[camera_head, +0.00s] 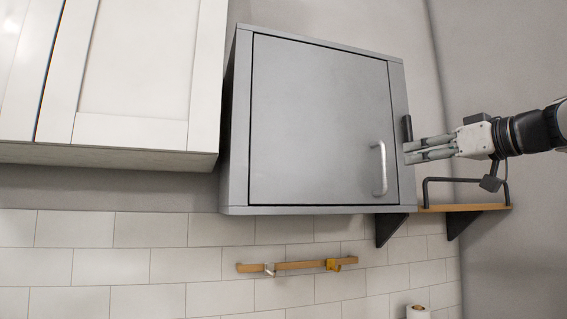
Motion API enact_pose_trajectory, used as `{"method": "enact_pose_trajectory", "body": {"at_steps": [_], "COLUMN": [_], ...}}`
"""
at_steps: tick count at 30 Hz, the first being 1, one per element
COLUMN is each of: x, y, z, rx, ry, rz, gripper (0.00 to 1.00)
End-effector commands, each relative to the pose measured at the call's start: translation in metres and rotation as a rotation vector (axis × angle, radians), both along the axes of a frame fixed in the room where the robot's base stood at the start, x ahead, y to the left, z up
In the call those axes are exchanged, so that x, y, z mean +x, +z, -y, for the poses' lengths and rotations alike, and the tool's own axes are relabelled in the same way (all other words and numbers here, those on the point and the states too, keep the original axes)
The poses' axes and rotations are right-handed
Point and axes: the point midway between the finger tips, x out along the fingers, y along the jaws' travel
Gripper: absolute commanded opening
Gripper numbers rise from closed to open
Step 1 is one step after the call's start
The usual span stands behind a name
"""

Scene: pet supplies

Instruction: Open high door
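The grey wall cabinet has a single flat door (315,120), which sits flush in its frame and looks closed. A silver vertical bar handle (381,168) is on the door's lower right side. My gripper (406,152) comes in from the right, with its fingers pointing left toward the cabinet's right edge. The fingertips are right of the handle and not around it. The two fingers look close together from this angle, and the gap between them is unclear. No object shows between them.
A white cabinet (135,75) hangs to the left. A wooden shelf (465,207) with black brackets is below my gripper on the right. A wooden hook rail (297,265) is on the tiled wall below. The space in front of the grey door looks clear.

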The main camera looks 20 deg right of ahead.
Motion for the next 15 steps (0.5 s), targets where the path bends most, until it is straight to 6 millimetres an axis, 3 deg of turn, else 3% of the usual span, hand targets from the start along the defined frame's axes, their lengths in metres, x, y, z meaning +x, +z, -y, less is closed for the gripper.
{"method": "enact_pose_trajectory", "body": {"at_steps": [9,15], "x": [0.061,0.087], "y": [0.001,0.000], "z": [-0.015,-0.021], "rx": [0.002,0.001], "ry": [0.004,0.002], "rz": [-0.004,-0.002], "gripper": [0.31,0.31]}}
